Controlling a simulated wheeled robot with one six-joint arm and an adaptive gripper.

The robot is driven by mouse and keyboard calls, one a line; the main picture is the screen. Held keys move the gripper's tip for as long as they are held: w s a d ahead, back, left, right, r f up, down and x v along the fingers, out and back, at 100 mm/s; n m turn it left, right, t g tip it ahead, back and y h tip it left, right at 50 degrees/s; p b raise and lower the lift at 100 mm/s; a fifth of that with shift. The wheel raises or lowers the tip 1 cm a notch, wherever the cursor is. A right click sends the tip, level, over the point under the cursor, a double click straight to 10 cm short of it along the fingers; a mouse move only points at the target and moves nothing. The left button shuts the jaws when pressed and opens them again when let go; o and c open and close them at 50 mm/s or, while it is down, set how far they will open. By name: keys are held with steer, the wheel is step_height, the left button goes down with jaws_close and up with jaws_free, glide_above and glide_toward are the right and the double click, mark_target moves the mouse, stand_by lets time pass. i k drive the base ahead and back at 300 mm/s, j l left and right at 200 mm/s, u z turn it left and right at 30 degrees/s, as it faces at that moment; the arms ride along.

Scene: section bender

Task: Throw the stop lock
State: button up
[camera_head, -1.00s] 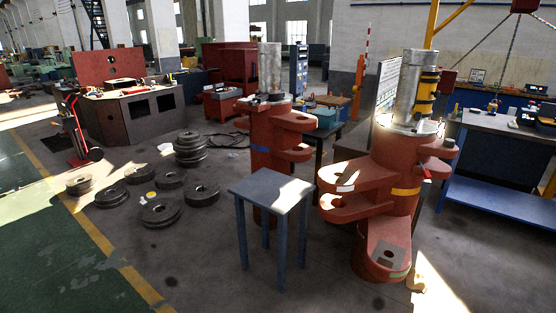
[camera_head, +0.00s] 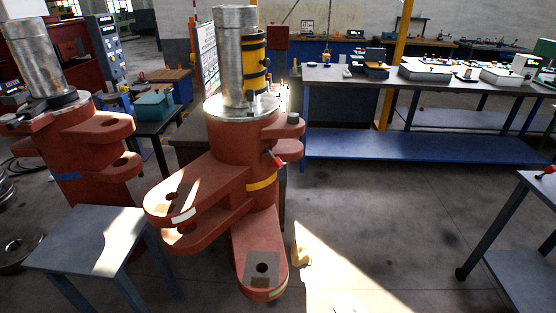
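The section bender, a red machine (camera_head: 225,165) with a steel cylinder on top, stands left of the middle in the head view. A yellow and black cylinder (camera_head: 254,66) is fixed beside the steel one. My gripper is not in view.
A blue-legged stool (camera_head: 60,245) stands at the front left, before a second red column (camera_head: 85,150). A long blue workbench (camera_head: 400,150) stands behind to the right. A table (camera_head: 543,190) cuts into the right edge. Floor (camera_head: 400,220) between them is clear.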

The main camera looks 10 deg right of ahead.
mark_target(278, 162)
steer(key=k+j, duration=0.1)
steer(key=j, duration=0.25)
steer(key=k+j+z, duration=0.1)
steer(key=j, duration=0.2)
steer(key=k+j+z, duration=0.1)
steer(key=j, duration=0.25)
steer(key=i+j+z, duration=0.15)
steer(key=j, duration=0.3)
steer(key=i+j+z, duration=0.2)
steer(key=j, duration=0.3)
steer(key=j+z, duration=0.15)
steer(key=j, duration=0.35)
steer(key=i+j+z, duration=0.4)
steer(key=i+j, duration=0.7)
steer(key=j, duration=0.15)
